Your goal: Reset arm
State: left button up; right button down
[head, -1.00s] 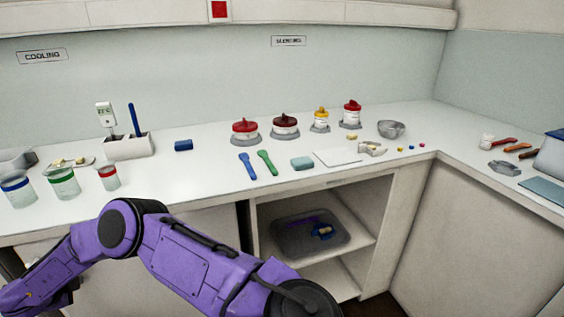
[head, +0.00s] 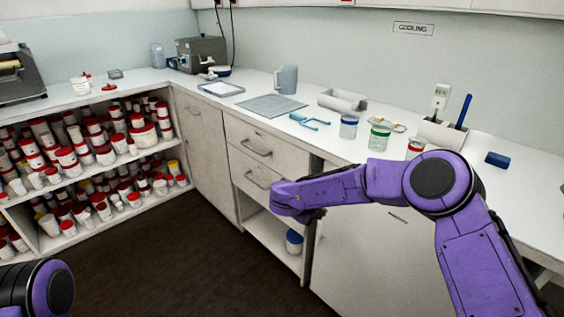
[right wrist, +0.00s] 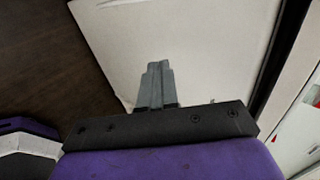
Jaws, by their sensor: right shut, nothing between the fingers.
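My right arm comes in from the right in the head view, with its forearm stretched left in front of the drawers and lower cabinets. In the right wrist view my right gripper (right wrist: 158,70) has its two grey fingers together with nothing between them. Its fingertips show against a pale cabinet panel (right wrist: 205,45); I cannot tell the gap to it. In the head view the fingers cannot be made out at the end of the forearm. Only a purple and black piece of my left arm shows at the bottom left, and its gripper is out of the picture.
The counter holds a grey mat (head: 272,106), a jug (head: 286,79), blue tongs (head: 310,121) and jars, including a green-banded one (head: 380,136). Shelves (head: 85,175) full of red-lidded tubs stand at left. An open cubby (head: 265,228) lies below the drawers. The dark floor (head: 170,265) is clear.

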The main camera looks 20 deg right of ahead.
jog(key=s+a+f+n+t+y+p, duration=0.1)
jog(key=s+f+n+t+y, duration=0.1)
jog(key=s+f+n, duration=0.55)
jog(key=s+a+f+n+t+y, duration=0.1)
jog(key=s+a+f+n+t, duration=0.1)
jog(key=s+f+n, duration=0.6)
jog(key=s+d+f+n+g, duration=0.1)
jog(key=s+d+n, duration=0.1)
jog(key=s, duration=0.6)
jog(key=s+d+f+n+g+y+p, duration=0.1)
jog(key=s+d+f+n+g, duration=0.1)
jog(key=s, duration=0.7)
jog(key=s+d+f+n+g+y, duration=0.1)
jog(key=s+n, duration=0.3)
jog(key=s, duration=0.5)
jog(key=shift+d+f+g, duration=0.45)
jog(key=shift+f+g, duration=0.05)
jog(key=shift+f, duration=0.15)
